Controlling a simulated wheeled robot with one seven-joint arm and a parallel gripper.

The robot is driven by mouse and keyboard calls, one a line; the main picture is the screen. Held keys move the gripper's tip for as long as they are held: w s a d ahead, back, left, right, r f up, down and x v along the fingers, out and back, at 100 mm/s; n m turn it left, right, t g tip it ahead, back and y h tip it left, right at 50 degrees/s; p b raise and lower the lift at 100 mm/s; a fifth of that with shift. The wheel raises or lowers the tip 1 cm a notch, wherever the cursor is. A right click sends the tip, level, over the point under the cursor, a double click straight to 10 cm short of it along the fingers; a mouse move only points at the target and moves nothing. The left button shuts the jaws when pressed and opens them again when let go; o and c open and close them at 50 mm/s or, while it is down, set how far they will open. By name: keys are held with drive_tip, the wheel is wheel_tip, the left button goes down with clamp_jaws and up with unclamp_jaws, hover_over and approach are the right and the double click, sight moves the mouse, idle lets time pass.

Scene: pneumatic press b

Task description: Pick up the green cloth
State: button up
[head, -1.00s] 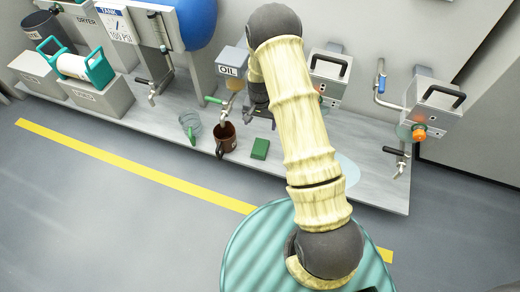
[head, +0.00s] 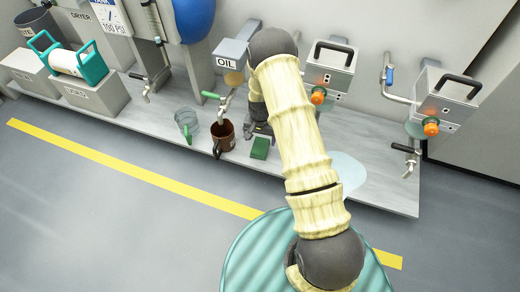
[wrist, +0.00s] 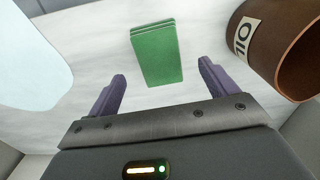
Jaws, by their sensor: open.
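The green cloth (head: 260,148) is a small folded stack lying flat on the grey bench, just right of the brown mug. In the wrist view the cloth (wrist: 156,53) lies beyond the fingertips, roughly centred between them. My gripper (wrist: 160,80) is open and empty, with its two purple fingers apart. In the head view my gripper (head: 260,128) is partly hidden by my arm, close behind the cloth.
The brown mug (head: 223,137) stands left of the cloth under the oil tap; its OIL label (wrist: 244,36) faces the wrist camera. A pale puddle-like patch (head: 347,172) lies right of the cloth. Taps and boxes line the wall.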

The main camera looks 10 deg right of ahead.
sight(260, 146)
wheel_tip(260, 146, down, 5)
drive_tip(key=b, duration=0.5)
drive_tip(key=shift+f, duration=0.1)
idle(0.5)
drive_tip(key=c, duration=1.1)
